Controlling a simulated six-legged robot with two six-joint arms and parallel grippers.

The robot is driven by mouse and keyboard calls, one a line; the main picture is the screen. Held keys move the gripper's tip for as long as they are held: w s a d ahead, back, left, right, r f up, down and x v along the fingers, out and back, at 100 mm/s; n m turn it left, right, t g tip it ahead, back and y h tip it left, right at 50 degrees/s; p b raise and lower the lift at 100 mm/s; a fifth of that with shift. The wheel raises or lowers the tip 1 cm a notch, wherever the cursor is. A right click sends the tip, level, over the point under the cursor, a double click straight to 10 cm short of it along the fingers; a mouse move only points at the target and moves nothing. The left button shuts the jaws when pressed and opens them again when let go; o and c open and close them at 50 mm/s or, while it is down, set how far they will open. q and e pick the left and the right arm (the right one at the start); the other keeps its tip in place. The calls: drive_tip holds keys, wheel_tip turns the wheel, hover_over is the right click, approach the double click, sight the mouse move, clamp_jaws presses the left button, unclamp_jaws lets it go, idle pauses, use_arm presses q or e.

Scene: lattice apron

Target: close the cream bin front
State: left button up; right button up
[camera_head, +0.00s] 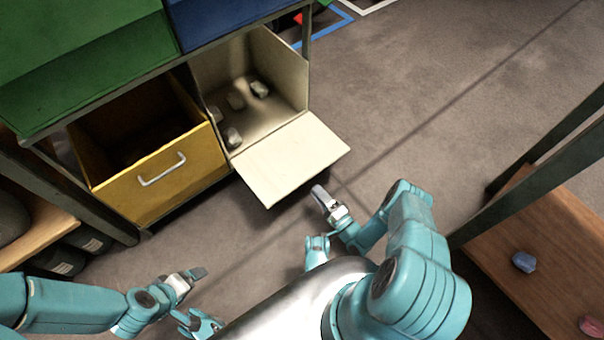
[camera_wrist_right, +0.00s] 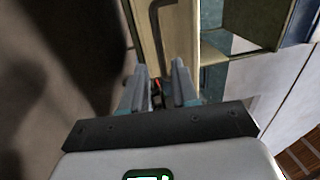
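The cream bin (camera_head: 295,85) stands in the lower row of the rack, with its front (camera_head: 292,160) folded down and outward, so its inside is exposed. Several grey lumps lie inside it. My right gripper (camera_head: 322,196) is just off the front's lower right edge, apparently apart from it. In the right wrist view, the fingers of this gripper (camera_wrist_right: 161,78) are spread with a gap between them. A cream panel with a dark handle (camera_wrist_right: 180,30) shows beyond the fingertips. My left gripper (camera_head: 196,273) is low over the floor, away from the bin; its finger gap is unclear.
A yellow bin (camera_head: 165,172) with a pale handle is left of the cream bin. Green (camera_head: 85,60) and blue (camera_head: 225,15) bins are above. A wooden shelf (camera_head: 540,250) with a blue lump (camera_head: 523,262) stands at right. The floor (camera_head: 440,90) between is clear.

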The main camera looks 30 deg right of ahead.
drive_tip(key=w, duration=0.3)
drive_tip(key=w+r, duration=0.1)
drive_tip(key=w, duration=0.4)
drive_tip(key=shift+w+a+r, duration=0.2)
drive_tip(key=shift+w+a, duration=0.15)
clamp_jaws()
